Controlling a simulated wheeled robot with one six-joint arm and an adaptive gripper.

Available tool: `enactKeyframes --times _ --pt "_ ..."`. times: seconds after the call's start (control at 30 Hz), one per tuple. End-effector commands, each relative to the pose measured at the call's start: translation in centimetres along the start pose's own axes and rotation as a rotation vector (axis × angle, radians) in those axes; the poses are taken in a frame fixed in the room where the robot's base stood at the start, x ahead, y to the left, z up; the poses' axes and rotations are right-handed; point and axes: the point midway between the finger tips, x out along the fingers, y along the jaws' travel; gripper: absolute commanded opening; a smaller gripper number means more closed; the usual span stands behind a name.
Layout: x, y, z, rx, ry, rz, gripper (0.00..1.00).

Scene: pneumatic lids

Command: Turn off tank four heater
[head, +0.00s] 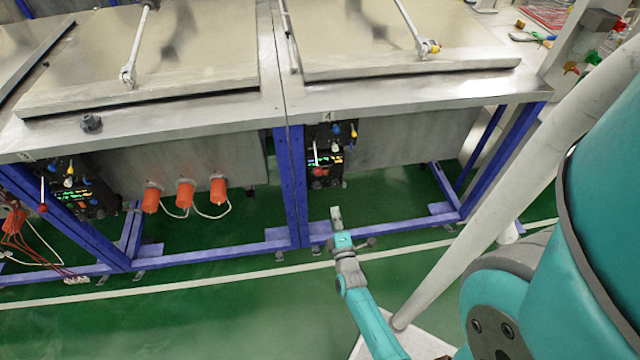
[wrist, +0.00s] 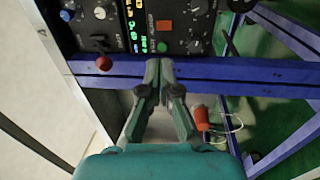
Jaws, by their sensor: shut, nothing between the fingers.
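Tank four (head: 400,100) is the right-hand tank in the head view, with a small "4" label at its front edge. Its black control panel (head: 338,135) hangs below that edge, beside a blue post. The wrist view shows the panel closely, with a lit display (wrist: 133,28), an orange-red square control (wrist: 163,26), a green button (wrist: 162,47) and black knobs. Which control is the heater's cannot be told. My gripper (head: 336,212) is shut and empty, in front of and below the panel. In the wrist view its fingertips (wrist: 160,64) overlap the blue beam, just below the green button in the picture.
A red-ball lever (wrist: 104,63) sticks out at the panel's side. Blue frame beams (head: 292,190) surround the panel. The neighbouring tank (head: 140,70) has its own panel (head: 75,185) and orange heater caps (head: 185,192). The green floor in front is clear.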

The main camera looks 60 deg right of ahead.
Motion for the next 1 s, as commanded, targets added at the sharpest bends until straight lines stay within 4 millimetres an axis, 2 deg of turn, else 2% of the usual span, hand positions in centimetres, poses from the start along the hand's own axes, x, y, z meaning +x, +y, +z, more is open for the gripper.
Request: enactKeyframes --times 0.33,0.47,0.57,1.0 --pt "0.1 0.0 0.0 -0.002 -0.001 0.0 0.0" --pt "0.8 0.0 0.0 -0.002 -0.001 0.001 0.0" --pt "2.2 0.1 0.0 -0.002 -0.001 0.002 0.0" --pt "10.2 0.1 0.0 -0.002 -0.001 0.002 0.0"
